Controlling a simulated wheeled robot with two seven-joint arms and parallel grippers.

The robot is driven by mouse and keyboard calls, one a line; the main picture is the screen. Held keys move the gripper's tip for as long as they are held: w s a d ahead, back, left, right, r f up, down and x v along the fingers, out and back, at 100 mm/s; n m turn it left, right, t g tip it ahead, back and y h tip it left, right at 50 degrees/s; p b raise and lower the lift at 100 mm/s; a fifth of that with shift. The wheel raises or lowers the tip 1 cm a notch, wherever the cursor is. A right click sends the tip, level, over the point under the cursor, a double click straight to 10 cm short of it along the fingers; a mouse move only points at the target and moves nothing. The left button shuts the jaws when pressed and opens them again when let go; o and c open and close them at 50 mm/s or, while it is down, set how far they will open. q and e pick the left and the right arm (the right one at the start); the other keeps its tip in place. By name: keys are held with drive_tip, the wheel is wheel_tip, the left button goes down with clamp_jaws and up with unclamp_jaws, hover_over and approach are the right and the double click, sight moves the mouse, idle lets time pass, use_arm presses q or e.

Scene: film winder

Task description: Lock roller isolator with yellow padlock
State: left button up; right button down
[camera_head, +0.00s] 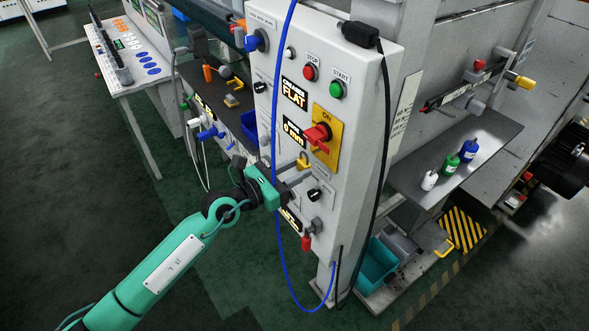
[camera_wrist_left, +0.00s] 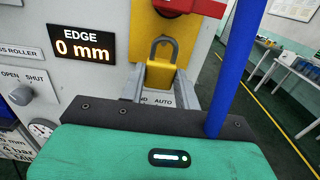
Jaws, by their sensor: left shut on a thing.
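The yellow padlock (camera_wrist_left: 159,75) is upright between the two fingers of my left gripper (camera_wrist_left: 157,90), its grey shackle pointing up. In the wrist view the shackle overlaps the isolator's yellow plate (camera_wrist_left: 146,30), below the red handle (camera_wrist_left: 188,5). A gap shows between shackle and handle. In the head view, my left gripper (camera_head: 297,178) is shut on the padlock (camera_head: 303,162), just below the roller isolator's red handle (camera_head: 317,136) on its yellow plate (camera_head: 331,150) marked ON. The depth between padlock and plate is unclear. My right gripper is not in view.
A blue cable (camera_head: 275,110) hangs down the panel close to my gripper; it also shows beside it in the wrist view (camera_wrist_left: 235,65). A black knob (camera_head: 314,195) and a red-tagged valve (camera_head: 306,242) sit below. Small bottles (camera_head: 449,163) stand on a right shelf.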

use_arm(q)
drive_tip(key=shift+d, duration=0.1)
drive_tip(key=shift+x, duration=1.2)
drive_tip(key=shift+w+d, duration=0.15)
drive_tip(key=shift+f, duration=0.15)
drive_tip(key=shift+p, duration=0.3)
drive_tip(key=shift+w+d, duration=0.1)
drive_tip(key=shift+d, duration=0.05)
drive_tip(key=shift+w+d, duration=0.4)
drive_tip(key=shift+d, duration=0.15)
